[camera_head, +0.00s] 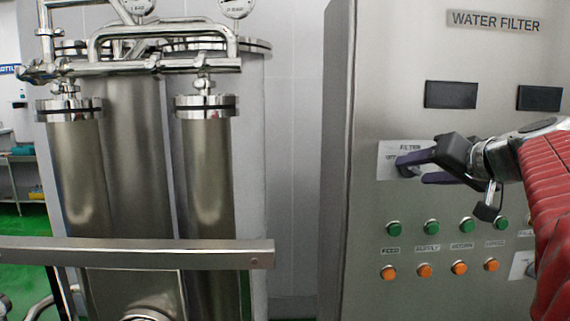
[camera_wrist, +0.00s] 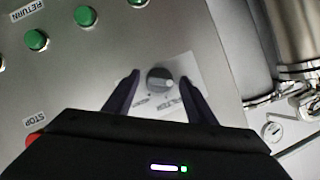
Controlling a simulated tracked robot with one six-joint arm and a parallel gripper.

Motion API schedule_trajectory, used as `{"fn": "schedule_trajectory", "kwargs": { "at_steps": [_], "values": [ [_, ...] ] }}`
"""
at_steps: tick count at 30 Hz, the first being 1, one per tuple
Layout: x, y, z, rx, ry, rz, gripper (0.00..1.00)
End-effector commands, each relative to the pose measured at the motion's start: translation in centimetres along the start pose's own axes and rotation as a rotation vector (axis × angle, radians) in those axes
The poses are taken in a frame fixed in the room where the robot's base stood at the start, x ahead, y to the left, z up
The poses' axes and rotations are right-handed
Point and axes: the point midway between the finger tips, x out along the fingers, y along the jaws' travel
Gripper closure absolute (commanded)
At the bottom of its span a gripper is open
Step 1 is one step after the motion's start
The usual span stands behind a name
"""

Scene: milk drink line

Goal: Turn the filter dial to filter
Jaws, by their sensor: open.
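The filter dial (camera_wrist: 160,79) is a dark round knob with a light pointer mark on a white label plate (camera_wrist: 178,66) in the wrist view. My gripper (camera_wrist: 155,84) is open, with one dark finger on each side of the dial; I cannot tell whether either finger touches it. In the head view my gripper (camera_head: 402,170) reaches the FILTER plate (camera_head: 387,150) on the steel cabinet and its fingers hide most of the dial. The dial's exact setting is hard to read.
The WATER FILTER cabinet (camera_head: 400,50) has two dark displays (camera_head: 451,95). Rows of green buttons (camera_head: 432,227) and orange buttons (camera_head: 424,271) sit below the dial. A red button (camera_wrist: 33,139) marked STOP shows in the wrist view. Steel filter columns (camera_head: 205,170) and a rail (camera_head: 130,252) stand left.

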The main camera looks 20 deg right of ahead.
Motion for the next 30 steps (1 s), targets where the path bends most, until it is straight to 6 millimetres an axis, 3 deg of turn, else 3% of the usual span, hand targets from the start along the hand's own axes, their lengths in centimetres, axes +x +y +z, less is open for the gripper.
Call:
{"fn": "schedule_trajectory", "kwargs": {
  "at_steps": [8, 25, 30],
  "values": [
    [0.09, -0.04, -0.01, -0.001, 0.0, 0.0, 0.49],
    [0.08, -0.02, 0.01, -0.001, 0.0, 0.0, 0.89],
    [0.08, 0.01, 0.02, 0.003, 0.0, -0.001, 0.91]
  ]
}}
